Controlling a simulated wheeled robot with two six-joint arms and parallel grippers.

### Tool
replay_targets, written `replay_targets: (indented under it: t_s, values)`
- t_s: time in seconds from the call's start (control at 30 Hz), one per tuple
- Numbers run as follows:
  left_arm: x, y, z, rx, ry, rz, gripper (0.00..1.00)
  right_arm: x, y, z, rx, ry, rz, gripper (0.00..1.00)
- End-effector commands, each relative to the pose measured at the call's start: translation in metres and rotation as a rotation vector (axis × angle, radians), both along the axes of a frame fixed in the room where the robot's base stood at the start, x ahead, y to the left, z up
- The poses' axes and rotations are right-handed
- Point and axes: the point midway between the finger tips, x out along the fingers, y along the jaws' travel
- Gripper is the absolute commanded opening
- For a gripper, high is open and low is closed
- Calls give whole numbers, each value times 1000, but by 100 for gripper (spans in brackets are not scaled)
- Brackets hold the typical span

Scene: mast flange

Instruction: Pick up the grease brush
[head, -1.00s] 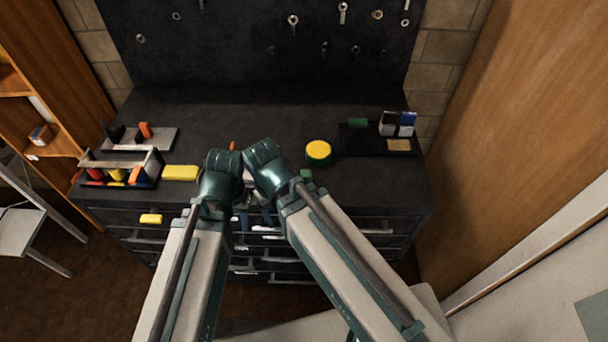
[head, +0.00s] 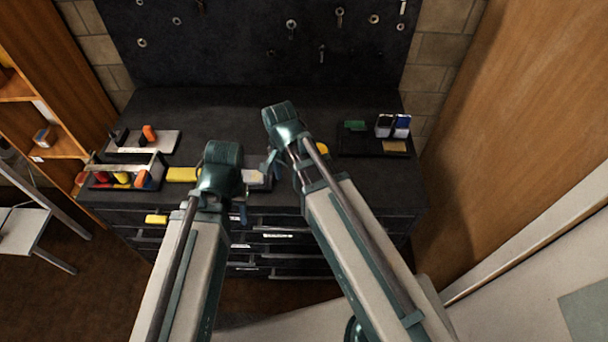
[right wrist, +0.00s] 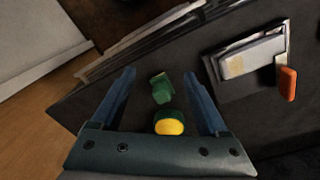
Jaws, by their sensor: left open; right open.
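Nothing in view is clearly a grease brush. In the right wrist view a small green object (right wrist: 162,92) lies on the dark top between the fingers of my right gripper (right wrist: 160,73), apart from both; whether it is the brush I cannot tell. A yellow-topped round tin (right wrist: 169,125) is beside it. In the head view the tin (head: 322,148) is partly behind my right arm and the green object is hidden. My right gripper (head: 269,166) is open and empty above the bench. My left gripper (head: 241,208) is open near the bench's front edge, mostly hidden by its wrist.
A tray with a white block (head: 256,177) is between the grippers; an orange piece (right wrist: 288,84) is at its edge. A yellow block (head: 182,174) and a tool caddy (head: 150,182) are left. A dark tray (head: 348,147) with small boxes is right. The bench's back is clear.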

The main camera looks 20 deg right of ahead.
Motion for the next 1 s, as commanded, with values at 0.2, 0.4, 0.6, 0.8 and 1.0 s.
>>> replay_targets:
  t_s: [0.2, 0.4, 0.6, 0.8, 1.0]
  values:
    - [0, 0, 30, -1, 0, 3, 50, 41, -32, 30, 20, -28, -586, 78]
    - [0, 0, 40, -1, 0, 4, 50, 58, -50, 40, 30, -38, -903, 78]
    - [0, 0, 42, -1, 0, 5, 50, 62, -55, 41, 33, -40, -993, 78]
    - [0, 0, 35, -1, 0, 4, 50, 61, -55, 35, 33, -40, -992, 78]
    - [0, 0, 13, 0, 0, 0, 50, 61, -55, 13, 33, -40, -991, 78]
